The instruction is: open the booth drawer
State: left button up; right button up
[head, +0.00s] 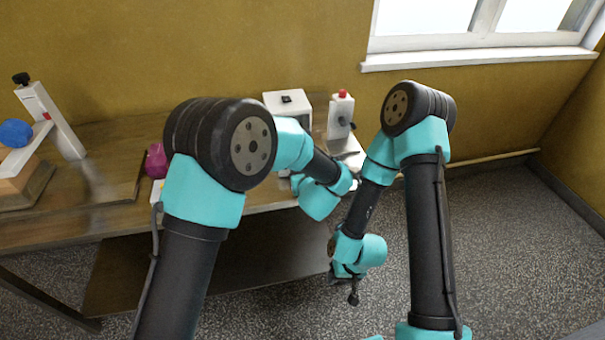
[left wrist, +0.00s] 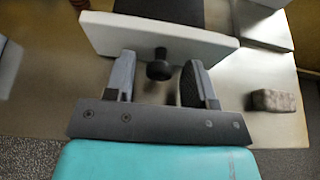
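In the left wrist view, a white drawer front (left wrist: 205,45) crosses the upper part, with a round black knob (left wrist: 159,66) sticking out of it. My left gripper (left wrist: 158,78) is open, with one finger on each side of the knob and a gap showing on both sides. In the head view the left gripper and the drawer front are hidden behind my left arm. A white box (head: 289,103) that looks like the booth stands behind that arm. My right gripper (head: 353,292) hangs low in front of the table, away from the booth; its fingers are too small to read.
A white post with a red top (head: 342,112) stands right of the booth. A magenta object (head: 156,161) lies on the wooden table (head: 100,205). A blue ball (head: 15,133) sits on a stand at far left. A small grey block (left wrist: 273,100) lies right of my left gripper.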

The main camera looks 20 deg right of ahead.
pick_arm(q)
jog(key=shift+r, duration=0.45)
notch_tip(320, 180, up, 3)
jog(key=shift+s+f, duration=0.1)
jog(key=shift+s, duration=0.05)
jog(key=s+a, duration=0.2)
jog(key=s, duration=0.5)
jog(key=s+a+r, duration=0.1)
jog(key=s+a, duration=0.1)
jog(key=s, duration=0.6)
jog(key=shift+a+r, duration=0.15)
jog(key=shift+a, duration=0.1)
